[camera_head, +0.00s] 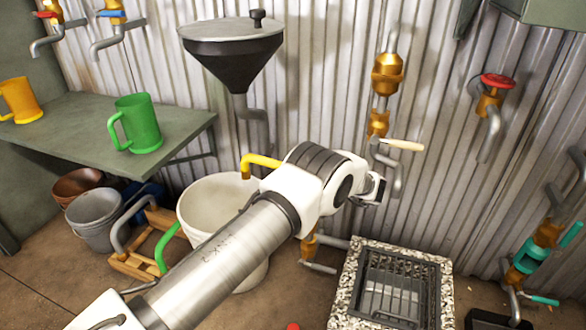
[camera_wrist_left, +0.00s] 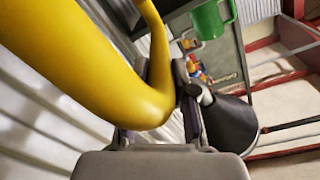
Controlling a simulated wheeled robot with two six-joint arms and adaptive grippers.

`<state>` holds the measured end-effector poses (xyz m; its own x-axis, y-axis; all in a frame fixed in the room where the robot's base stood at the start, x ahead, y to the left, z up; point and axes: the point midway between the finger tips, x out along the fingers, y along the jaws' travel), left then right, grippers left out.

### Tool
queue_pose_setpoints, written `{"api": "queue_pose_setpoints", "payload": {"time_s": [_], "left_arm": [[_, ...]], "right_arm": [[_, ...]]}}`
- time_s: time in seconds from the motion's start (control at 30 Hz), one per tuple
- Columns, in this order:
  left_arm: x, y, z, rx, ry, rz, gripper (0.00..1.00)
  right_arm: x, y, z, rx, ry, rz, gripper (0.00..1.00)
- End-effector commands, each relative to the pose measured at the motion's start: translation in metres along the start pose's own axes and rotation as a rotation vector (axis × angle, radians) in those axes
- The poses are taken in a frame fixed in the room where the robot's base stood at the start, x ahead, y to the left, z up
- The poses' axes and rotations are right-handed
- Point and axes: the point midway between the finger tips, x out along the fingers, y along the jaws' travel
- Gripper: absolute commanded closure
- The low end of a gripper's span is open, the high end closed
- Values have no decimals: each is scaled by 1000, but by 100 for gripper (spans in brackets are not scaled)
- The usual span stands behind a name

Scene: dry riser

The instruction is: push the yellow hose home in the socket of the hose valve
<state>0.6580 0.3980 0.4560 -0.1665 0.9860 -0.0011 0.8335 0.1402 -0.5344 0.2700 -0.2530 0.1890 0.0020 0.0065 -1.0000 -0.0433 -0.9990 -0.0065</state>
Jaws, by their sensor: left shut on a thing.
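The yellow hose (camera_head: 262,161) shows in the head view as a short bend with its end turned down, left of my left wrist; the rest is hidden behind my arm. It fills much of the left wrist view (camera_wrist_left: 75,60). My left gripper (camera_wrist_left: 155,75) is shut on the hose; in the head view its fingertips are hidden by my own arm. A brass valve with a cream lever (camera_head: 382,128) is on the wall pipe just above my wrist. Another brass fitting (camera_head: 309,246) shows below my wrist, partly covered. I cannot tell which takes the hose, and no socket shows clearly. My right gripper is not in view.
A funnel (camera_head: 232,45) hangs on the corrugated wall above a white bucket (camera_head: 215,205). A stone-rimmed floor grate (camera_head: 440,262) is at lower right. Red-handled (camera_head: 493,82) and teal-handled (camera_head: 530,260) valves are at right. A shelf (camera_head: 85,110) holds a green mug (camera_head: 137,123).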

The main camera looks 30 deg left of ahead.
Motion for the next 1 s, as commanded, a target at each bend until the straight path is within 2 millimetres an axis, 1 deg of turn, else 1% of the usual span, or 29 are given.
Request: {"api": "queue_pose_setpoints", "payload": {"time_s": [1.0], "left_arm": [[0,8,13,-1,1,-1,100]], "right_arm": [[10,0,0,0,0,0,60]]}}
